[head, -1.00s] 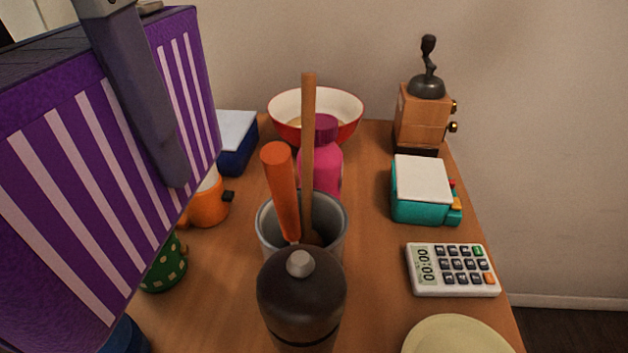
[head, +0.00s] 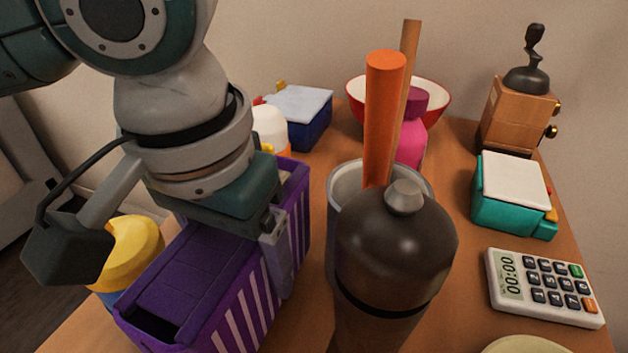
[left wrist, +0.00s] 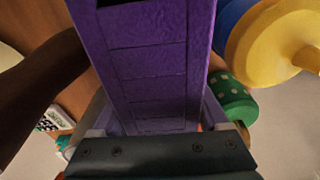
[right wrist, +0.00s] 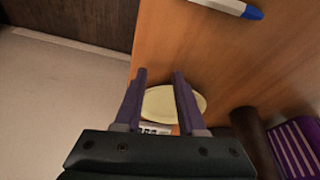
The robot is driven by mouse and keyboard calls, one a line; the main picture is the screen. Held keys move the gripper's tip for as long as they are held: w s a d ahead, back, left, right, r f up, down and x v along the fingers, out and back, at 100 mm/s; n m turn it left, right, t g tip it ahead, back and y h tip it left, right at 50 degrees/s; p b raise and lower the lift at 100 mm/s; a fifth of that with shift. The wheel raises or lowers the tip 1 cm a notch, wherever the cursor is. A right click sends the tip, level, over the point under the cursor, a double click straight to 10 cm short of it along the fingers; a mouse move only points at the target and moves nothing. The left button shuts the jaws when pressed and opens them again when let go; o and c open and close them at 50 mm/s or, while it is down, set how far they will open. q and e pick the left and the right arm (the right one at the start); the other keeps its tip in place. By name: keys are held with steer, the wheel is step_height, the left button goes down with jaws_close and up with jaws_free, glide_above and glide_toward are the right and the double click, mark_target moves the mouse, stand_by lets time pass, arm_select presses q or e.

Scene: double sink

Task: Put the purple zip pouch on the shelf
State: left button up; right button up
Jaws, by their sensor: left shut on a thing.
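The purple zip pouch (head: 190,283), boxy with white stripes on its side, is in the left of the head view, upright just left of the grey pot. My left gripper (head: 245,258) is shut across it from above; one finger shows on the striped side. The pouch (left wrist: 152,65) fills the middle of the left wrist view between the fingers. Whether its base touches the wooden top is hidden. My right gripper (right wrist: 160,75) is open and empty above a pale yellow plate (right wrist: 190,100). I cannot make out a separate shelf.
A dark pepper mill (head: 395,250) and a grey pot (head: 345,185) with utensils stand close right of the pouch. A yellow-topped thing (head: 135,245) is left of it. A calculator (head: 540,285), teal box (head: 510,195) and coffee grinder (head: 515,110) line the right edge.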

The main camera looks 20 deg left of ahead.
arm_select(q)
steer(key=shift+f, duration=0.8)
steer(key=shift+f, duration=0.15)
steer(key=o, duration=1.3)
